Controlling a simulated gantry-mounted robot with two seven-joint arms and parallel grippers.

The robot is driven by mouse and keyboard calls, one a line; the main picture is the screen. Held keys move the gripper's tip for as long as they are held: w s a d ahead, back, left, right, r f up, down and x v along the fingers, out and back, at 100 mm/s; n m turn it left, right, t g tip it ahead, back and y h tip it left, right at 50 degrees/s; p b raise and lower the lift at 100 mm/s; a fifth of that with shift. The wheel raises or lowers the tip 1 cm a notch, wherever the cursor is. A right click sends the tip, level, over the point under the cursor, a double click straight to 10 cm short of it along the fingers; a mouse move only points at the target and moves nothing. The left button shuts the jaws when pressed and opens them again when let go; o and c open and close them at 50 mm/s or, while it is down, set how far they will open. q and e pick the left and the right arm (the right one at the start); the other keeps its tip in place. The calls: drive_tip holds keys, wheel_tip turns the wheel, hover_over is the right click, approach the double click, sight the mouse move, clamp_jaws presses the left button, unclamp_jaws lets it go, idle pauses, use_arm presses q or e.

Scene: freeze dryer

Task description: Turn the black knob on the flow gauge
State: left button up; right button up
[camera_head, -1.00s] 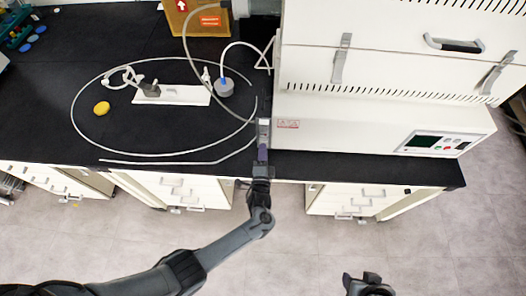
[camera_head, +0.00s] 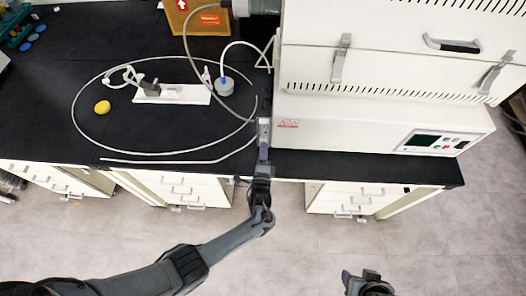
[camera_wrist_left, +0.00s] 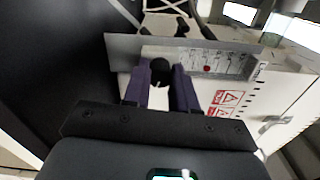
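The flow gauge (camera_wrist_left: 210,66) is a flat clear panel with a scale and a small red spot, on the side of the white machine. In the head view the gauge (camera_head: 264,128) is a narrow grey strip at the machine's left front corner. Its round black knob (camera_wrist_left: 160,70) faces my left wrist camera and has a pale mark at its lower edge. My left gripper (camera_wrist_left: 160,82) has its purple fingers on either side of the knob, seemingly touching it. The left gripper (camera_head: 263,152) hides the knob in the head view. My right gripper (camera_head: 361,280) is low over the floor, away from the bench.
The white machine (camera_head: 350,130) fills the bench's right side. A thin grey hose (camera_head: 165,153) loops over the black bench top (camera_head: 50,110), around a white stand (camera_head: 175,95) and a yellow object (camera_head: 102,107). A brown board (camera_head: 198,20) lies behind.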

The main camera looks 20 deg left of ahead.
use_arm(q)
drive_tip(key=o, duration=0.4)
drive_tip(key=shift+o, duration=0.2)
drive_tip(key=shift+s, duration=0.1)
drive_tip(key=shift+s+d, duration=0.1)
drive_tip(key=shift+s, duration=0.15)
drive_tip(key=p+v, duration=0.1)
drive_tip(key=v, duration=0.9)
drive_tip(key=shift+p, duration=0.35)
